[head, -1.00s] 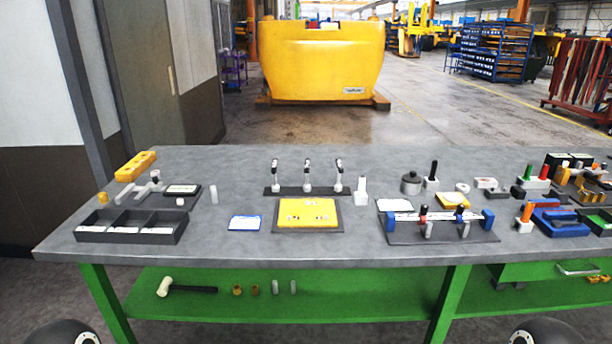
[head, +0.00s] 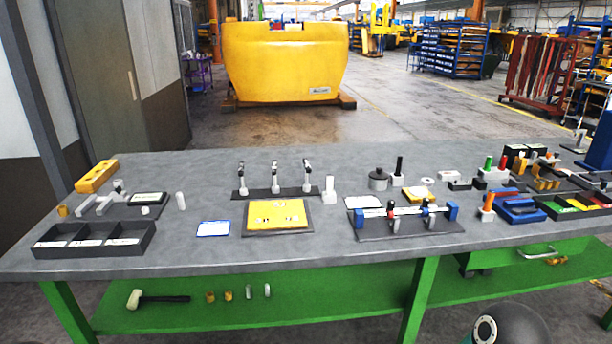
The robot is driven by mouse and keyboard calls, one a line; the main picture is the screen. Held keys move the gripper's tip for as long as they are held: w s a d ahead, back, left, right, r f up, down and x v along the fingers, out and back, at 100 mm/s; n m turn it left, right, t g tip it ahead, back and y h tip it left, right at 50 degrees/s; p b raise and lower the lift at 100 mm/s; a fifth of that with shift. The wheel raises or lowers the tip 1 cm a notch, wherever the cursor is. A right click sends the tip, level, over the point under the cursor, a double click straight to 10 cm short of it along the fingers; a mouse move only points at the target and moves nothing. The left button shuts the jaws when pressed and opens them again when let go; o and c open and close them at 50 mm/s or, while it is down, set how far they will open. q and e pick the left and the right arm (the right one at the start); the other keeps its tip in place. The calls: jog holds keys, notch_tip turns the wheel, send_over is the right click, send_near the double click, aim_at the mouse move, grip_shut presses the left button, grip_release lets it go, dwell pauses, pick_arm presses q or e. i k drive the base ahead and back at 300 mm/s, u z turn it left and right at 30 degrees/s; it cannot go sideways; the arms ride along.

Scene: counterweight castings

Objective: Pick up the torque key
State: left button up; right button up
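I cannot tell for sure which item is the torque key. Three upright silver tools with black tops stand on a dark bar (head: 272,193) at the back middle of the bench in the head view. A silver bar with red and blue fittings (head: 408,211) lies across a dark plate at the right of centre. Black, green, red and orange handles stand upright in light blocks on the right, among them a black handle (head: 398,166). Neither of my grippers is in view.
The grey workbench (head: 190,215) holds a three-part black tray (head: 93,258), a yellow plate (head: 277,214), a yellow block (head: 97,176) and a blue caddy (head: 520,210). A mallet (head: 158,299) lies on the green lower shelf. Bare bench runs along the front edge.

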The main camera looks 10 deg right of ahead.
aim_at(307, 186)
jog(key=u, duration=0.2)
jog(key=i, duration=1.25)
jog(key=u, duration=1.65)
